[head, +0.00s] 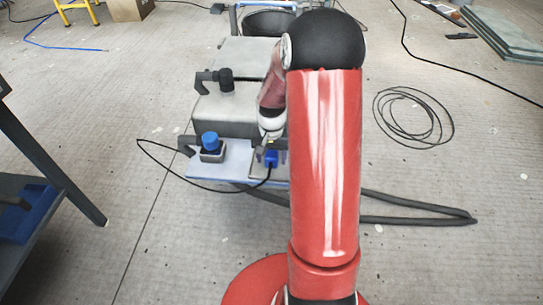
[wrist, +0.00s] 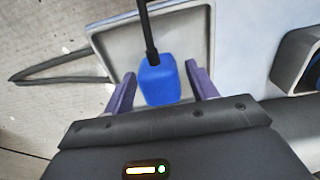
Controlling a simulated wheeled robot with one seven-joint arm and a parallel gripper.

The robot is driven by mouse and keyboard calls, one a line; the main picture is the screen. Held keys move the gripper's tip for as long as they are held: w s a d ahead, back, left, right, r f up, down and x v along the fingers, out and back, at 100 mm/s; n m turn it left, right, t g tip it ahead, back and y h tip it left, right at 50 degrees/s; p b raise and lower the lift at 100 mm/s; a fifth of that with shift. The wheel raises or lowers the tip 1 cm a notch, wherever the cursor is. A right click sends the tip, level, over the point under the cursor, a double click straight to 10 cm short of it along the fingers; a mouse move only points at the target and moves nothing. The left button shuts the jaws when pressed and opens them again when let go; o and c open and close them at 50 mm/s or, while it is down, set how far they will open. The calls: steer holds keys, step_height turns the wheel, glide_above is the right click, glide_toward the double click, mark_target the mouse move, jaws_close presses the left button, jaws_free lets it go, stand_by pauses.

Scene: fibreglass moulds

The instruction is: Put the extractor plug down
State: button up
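The extractor plug (wrist: 158,80) is a blue block with a black cable coming out of it. It is over or in a shallow grey square tray (wrist: 103,42); the wrist view does not settle whether it rests on the tray floor. My gripper (wrist: 160,84) has its two purple fingers on either side of the plug, with narrow gaps showing, so it looks open around it. In the head view the blue plug (head: 271,158) shows just below my gripper (head: 270,156), at the front of the pale board (head: 232,158). My arm hides part of this area.
A blue-topped round piece stands in a dark square holder (head: 211,152) left of the plug. A grey box unit (head: 228,108) stands behind. The cable loops left over the floor. A dark hose (head: 420,215) lies right, and a dark table (head: 25,195) stands at left.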

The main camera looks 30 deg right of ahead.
mark_target(271, 153)
steer(key=shift+r, duration=0.1)
step_height(271, 153, up, 12)
steer(key=p, duration=0.1)
steer(key=s+a+r+n+t, duration=0.2)
steer(key=s+a+r+n, duration=0.1)
steer(key=s+a+r, duration=0.6)
steer(key=s+a+r+n+t, duration=0.1)
steer(key=s+a+r+n, duration=0.1)
steer(key=s, duration=0.3)
steer(key=s+a+r+n+t, duration=0.1)
steer(key=s+a+r+t, duration=0.1)
steer(key=s, duration=0.4)
steer(key=shift+a+n+t, duration=0.3)
steer(key=shift+a+n, duration=0.05)
steer(key=shift+n, duration=0.05)
steer(key=shift+s, duration=0.1)
